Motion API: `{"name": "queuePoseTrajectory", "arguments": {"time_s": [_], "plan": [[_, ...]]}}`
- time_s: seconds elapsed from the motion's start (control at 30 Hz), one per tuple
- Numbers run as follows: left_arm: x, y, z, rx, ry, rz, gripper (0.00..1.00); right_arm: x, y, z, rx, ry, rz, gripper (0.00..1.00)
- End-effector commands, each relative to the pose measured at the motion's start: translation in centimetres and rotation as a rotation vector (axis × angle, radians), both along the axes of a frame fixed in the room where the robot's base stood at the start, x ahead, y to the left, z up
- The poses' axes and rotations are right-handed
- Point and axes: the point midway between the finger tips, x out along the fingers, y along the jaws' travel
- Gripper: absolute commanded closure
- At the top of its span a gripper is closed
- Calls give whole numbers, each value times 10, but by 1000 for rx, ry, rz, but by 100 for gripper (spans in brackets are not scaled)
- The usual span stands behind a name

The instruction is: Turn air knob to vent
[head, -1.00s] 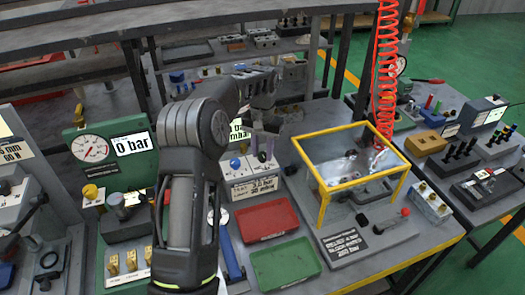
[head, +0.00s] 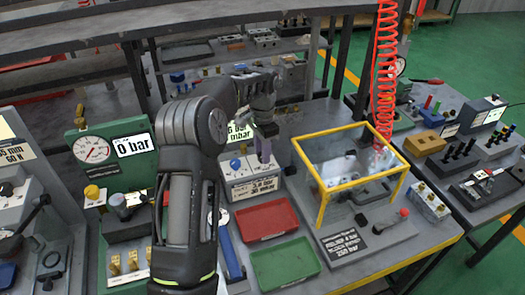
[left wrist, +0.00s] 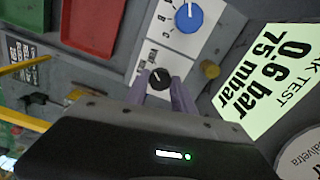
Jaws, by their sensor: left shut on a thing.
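A control block (head: 240,190) with a white top and a label on its front stands in the middle of the bench. It carries a blue knob (head: 235,163), which also shows in the left wrist view (left wrist: 188,17). A small black knob (left wrist: 160,77) with a white pointer line sits on the same white panel (left wrist: 160,40). My left gripper (head: 263,157) reaches down onto the block from above. In the left wrist view its two grey-purple fingers (left wrist: 163,88) are shut on the black knob, one on each side. My right gripper is not in view.
A red tray (head: 266,220) and a green tray (head: 285,264) lie in front of the block. A yellow-framed guard (head: 325,195) stands to its right. A gauge panel (head: 100,150) reading 0 bar is at left. A leak test display (left wrist: 262,75) stands close to the gripper.

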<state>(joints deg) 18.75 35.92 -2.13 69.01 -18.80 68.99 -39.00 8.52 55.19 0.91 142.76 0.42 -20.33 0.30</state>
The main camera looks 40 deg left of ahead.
Motion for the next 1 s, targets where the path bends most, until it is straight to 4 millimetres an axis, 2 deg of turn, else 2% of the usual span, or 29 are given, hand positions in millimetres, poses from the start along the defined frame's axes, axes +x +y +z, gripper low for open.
{"name": "queuePoseTrajectory", "arguments": {"time_s": [0.23,0.63,0.67,0.9,1.0], "plan": [[1,0,1,0,-2,-75,100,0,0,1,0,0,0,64],[1,0,1,1,-3,-86,100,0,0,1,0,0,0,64],[1,0,1,1,-3,-86,69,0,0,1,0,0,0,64],[0,0,0,0,-1,-84,50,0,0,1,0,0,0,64],[0,0,0,0,-1,-84,48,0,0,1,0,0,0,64]]}}
